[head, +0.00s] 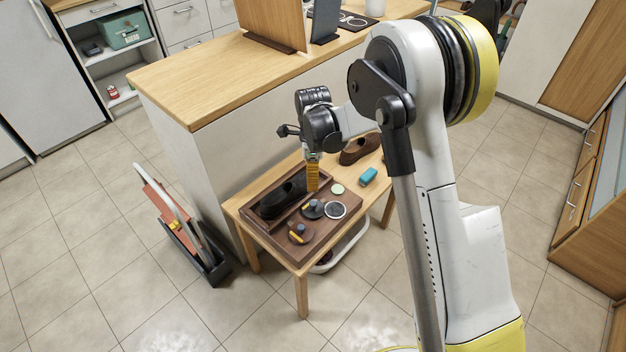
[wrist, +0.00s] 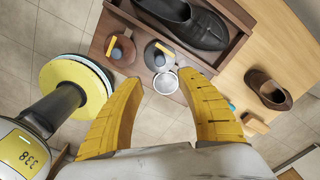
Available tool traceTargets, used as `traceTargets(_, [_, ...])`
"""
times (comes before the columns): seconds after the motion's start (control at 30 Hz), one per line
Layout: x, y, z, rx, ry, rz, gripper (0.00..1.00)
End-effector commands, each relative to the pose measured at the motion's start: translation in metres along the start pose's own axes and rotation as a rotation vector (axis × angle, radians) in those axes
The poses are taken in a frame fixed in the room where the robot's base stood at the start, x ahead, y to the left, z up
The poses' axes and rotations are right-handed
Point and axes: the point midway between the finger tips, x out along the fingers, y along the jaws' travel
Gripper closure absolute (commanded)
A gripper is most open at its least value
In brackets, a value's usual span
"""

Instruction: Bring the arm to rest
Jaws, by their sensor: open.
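My gripper (head: 313,176) hangs from my bent arm, above the small wooden table (head: 290,262) and over the right side of the dark wooden tray (head: 262,238). In the wrist view my gripper (wrist: 160,77) shows its two yellow fingers spread apart, with nothing held between them. A black shoe (head: 282,200) lies in the tray's long compartment; it also shows at the top of the wrist view (wrist: 185,18). Round dark brushes with yellow marks (head: 301,233) and an open round tin (head: 335,210) lie beside it.
A brown shoe (head: 360,149) and a teal block (head: 368,175) lie on the table. The counter (head: 190,85) behind carries an upright wooden panel (head: 272,22) and a dark hob (head: 352,20). A rack (head: 205,262) stands on the floor at left. Open tiles lie around.

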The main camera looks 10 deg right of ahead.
Motion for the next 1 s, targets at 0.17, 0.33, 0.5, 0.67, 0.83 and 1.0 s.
traceTargets(0.17, [0.0, 0.0, 0.0, 0.0, 0.0, 0.0, 0.55])
traceTargets(0.33, [-0.004, 0.001, -0.001, -0.012, -0.001, -0.005, 0.55])
traceTargets(0.5, [-0.049, 0.012, -0.015, -0.152, -0.013, -0.054, 0.55])
traceTargets(0.67, [-0.116, 0.04, -0.039, -0.411, -0.011, -0.151, 0.55])
traceTargets(0.83, [-0.173, 0.082, -0.066, -0.698, 0.027, -0.26, 0.55])
traceTargets(1.0, [-0.21, 0.131, -0.092, -0.981, 0.103, -0.363, 0.55])
